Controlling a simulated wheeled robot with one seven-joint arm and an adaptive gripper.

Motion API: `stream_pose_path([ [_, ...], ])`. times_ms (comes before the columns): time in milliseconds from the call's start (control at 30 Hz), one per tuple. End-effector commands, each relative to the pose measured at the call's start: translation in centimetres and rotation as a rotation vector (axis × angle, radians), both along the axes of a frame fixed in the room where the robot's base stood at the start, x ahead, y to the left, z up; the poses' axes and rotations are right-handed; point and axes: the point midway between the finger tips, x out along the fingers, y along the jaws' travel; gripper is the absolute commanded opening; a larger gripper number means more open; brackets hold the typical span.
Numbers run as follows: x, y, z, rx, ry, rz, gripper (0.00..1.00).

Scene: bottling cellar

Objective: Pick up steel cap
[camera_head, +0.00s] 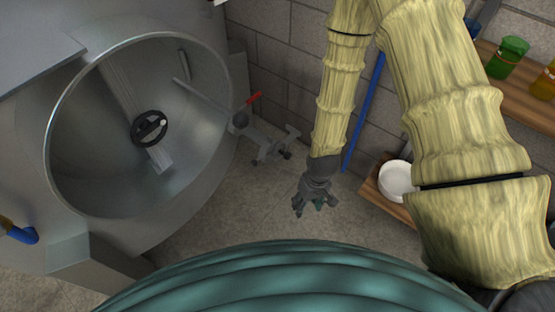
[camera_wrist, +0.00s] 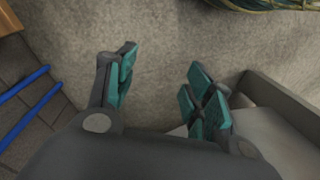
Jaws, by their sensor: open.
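My gripper (camera_head: 311,204) hangs fingers-down above the bare floor, between the big steel tank and the wooden shelf. In the wrist view my gripper (camera_wrist: 162,76) has its teal-padded fingers spread well apart, with only grey floor between them. It is open and holds nothing. I cannot make out a steel cap in either view.
The steel tank (camera_head: 225,75) with a round opening and black handwheel (camera_head: 149,128) fills the left. A white bowl (camera_head: 397,181) rests on a low wooden shelf. A blue pole (camera_head: 364,112) leans against the wall.

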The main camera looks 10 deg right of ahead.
Motion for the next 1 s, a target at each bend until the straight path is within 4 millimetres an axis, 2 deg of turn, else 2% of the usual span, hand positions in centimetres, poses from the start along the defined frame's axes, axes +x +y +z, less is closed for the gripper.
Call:
stream_pose_path([
  [33,2.0,0.2,-1.2,0.009,-0.008,0.021,0.52],
  [267,9.1,0.6,-0.5,0.038,-0.008,0.139,0.52],
  [400,13.1,0.5,0.9,0.048,-0.009,0.21,0.52],
  [600,17.7,0.1,3.9,0.052,-0.01,0.311,0.52],
  [800,20.5,-0.6,7.3,0.048,-0.008,0.391,0.52],
  [1000,21.6,-1.0,9.5,0.043,-0.004,0.432,0.52],
])
